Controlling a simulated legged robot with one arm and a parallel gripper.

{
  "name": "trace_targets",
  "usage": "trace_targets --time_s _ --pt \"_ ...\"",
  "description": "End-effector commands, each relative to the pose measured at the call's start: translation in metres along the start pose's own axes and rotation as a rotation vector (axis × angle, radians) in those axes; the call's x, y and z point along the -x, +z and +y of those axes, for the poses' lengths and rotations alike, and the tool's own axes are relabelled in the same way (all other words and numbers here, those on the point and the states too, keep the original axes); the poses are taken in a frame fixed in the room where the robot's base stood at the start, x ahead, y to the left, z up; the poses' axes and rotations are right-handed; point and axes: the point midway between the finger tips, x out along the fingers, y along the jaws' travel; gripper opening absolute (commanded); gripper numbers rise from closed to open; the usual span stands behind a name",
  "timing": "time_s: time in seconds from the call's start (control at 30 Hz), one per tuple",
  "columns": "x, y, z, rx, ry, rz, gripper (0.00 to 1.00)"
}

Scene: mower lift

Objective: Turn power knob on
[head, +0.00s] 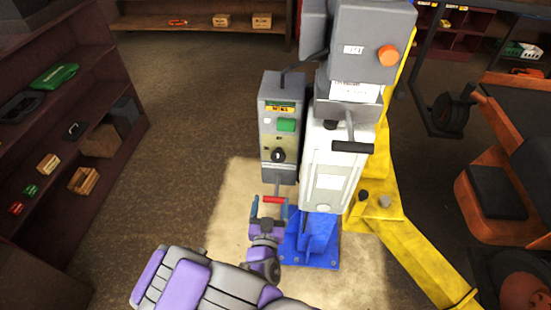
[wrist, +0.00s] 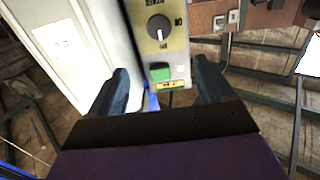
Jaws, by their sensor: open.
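The power knob (head: 278,156) is a dark round dial with a pale mark, on the lower front of a grey control box (head: 267,125). In the wrist view the knob (wrist: 159,27) shows upside down above the fingertips, with the green button (wrist: 160,72) between the fingers in the picture. My gripper (head: 271,203) is open and empty, below the box in the head view. It appears apart from the knob.
A white and grey lift column (head: 333,180) with a black handle stands right of the box, on a blue base (head: 318,240). A red bar (head: 273,199) shows near my fingertips. A yellow frame (head: 420,250) lies right; shelves (head: 70,130) stand left. Floor between is clear.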

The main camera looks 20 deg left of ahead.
Motion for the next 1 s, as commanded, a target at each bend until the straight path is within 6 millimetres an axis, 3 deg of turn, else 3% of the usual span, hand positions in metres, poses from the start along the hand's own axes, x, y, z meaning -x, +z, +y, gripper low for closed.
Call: trace_targets --time_s 0.37,1.0 --pt "-0.028 0.005 0.000 -0.004 0.002 0.003 0.81" --pt "-0.107 0.000 0.000 0.000 0.002 0.002 0.81"
